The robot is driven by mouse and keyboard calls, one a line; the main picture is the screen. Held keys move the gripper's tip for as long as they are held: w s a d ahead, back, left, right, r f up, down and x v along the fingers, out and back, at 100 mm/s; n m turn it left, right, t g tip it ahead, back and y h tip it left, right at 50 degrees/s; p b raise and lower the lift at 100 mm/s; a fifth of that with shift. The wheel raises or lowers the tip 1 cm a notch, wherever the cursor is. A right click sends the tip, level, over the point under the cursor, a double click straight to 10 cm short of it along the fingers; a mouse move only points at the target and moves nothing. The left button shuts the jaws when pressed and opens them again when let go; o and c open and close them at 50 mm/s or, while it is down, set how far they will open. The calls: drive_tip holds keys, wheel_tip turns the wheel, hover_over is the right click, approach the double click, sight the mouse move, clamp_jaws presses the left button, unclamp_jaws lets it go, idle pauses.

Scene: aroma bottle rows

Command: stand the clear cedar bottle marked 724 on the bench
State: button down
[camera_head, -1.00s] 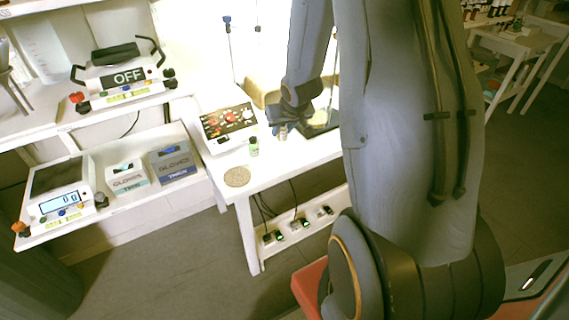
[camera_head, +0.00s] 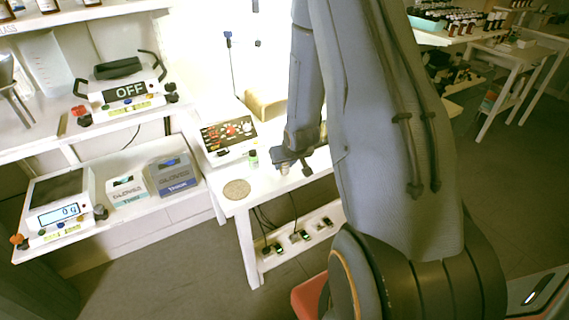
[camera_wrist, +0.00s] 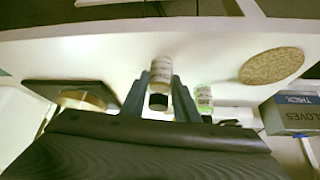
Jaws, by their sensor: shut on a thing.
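My gripper (camera_head: 285,165) is over the white bench (camera_head: 262,184), near its front edge. In the wrist view my gripper (camera_wrist: 160,100) is shut on a small clear bottle (camera_wrist: 161,70) with a pale label and a dark cap. The number on its label is too small to read. The bottle appears cap toward my wrist camera's lower edge, between the two fingers. I cannot tell if its base touches the bench. In the head view my gripper mostly hides it.
A small green bottle (camera_head: 252,158) stands to the left of my gripper, also in the wrist view (camera_wrist: 204,98). A round cork mat (camera_head: 237,190) lies at the bench's front left corner. A control panel box (camera_head: 228,138) stands behind. Free bench shows around the mat.

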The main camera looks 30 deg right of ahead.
drive_tip(key=shift+f, duration=0.15)
drive_tip(key=c, duration=1.4)
unclamp_jaws()
drive_tip(key=b+v, duration=0.1)
drive_tip(key=v, duration=1.1)
drive_tip(key=s+a+r+g, duration=0.2)
drive_tip(key=s+a, duration=0.3)
drive_tip(key=s+a+r+n+g, duration=0.1)
drive_tip(key=s+a+r, duration=0.1)
drive_tip(key=s+a, duration=0.3)
drive_tip(key=s+a+r+n+g+y, duration=0.1)
drive_tip(key=s+a+r+g, duration=0.1)
drive_tip(key=s+a, duration=0.4)
drive_tip(key=shift+s+r+g, duration=0.2)
drive_tip(key=shift+r+g, duration=0.1)
drive_tip(key=shift+r, duration=0.25)
